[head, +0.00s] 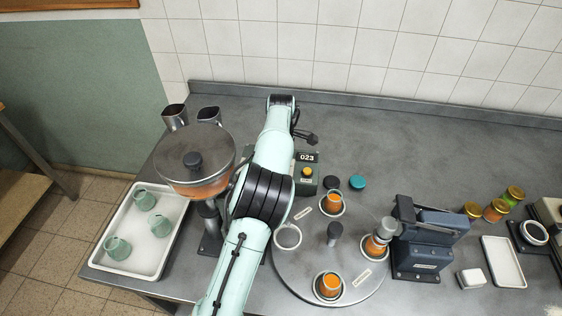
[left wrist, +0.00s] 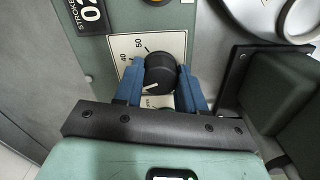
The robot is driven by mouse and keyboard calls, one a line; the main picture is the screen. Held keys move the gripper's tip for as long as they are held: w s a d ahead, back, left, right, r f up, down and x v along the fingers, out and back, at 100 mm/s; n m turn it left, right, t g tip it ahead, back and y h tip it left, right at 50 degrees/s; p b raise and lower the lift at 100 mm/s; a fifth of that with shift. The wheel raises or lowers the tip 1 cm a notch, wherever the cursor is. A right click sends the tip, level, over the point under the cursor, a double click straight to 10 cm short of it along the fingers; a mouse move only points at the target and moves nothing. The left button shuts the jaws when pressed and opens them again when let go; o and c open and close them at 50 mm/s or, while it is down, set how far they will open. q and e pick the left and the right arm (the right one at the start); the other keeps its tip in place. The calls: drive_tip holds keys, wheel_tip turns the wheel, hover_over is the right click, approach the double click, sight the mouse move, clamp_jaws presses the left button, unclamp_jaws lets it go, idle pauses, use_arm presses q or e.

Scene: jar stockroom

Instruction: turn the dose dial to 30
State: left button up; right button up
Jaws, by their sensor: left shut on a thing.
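In the left wrist view, the black round dose dial (left wrist: 160,75) sits on a pale scale plate (left wrist: 142,41) marked 50 and 40. A short white mark shows on the dial's lower left part. The number it points at is hidden or unclear behind a finger. My left gripper (left wrist: 160,84) has its two blue fingers on either side of the dial, shut on it. In the head view, the dark green box (head: 305,184) has a display (head: 307,157) reading 023 and an orange button (head: 307,172). My left arm hides the dial and gripper there. My right gripper is not in view.
A hopper (head: 196,158) stands left of my arm. A turntable (head: 305,271) with several jars lies in front of the box. A white tray (head: 130,265) with green cups is at left, and a dark blue machine (head: 428,238) at right. The back right counter is clear.

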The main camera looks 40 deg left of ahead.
use_arm(q)
drive_tip(key=o, duration=1.1)
drive_tip(key=shift+c, duration=0.2)
wheel_tip(320, 180, up, 14)
drive_tip(key=p, duration=0.3)
drive_tip(key=shift+f, duration=0.25)
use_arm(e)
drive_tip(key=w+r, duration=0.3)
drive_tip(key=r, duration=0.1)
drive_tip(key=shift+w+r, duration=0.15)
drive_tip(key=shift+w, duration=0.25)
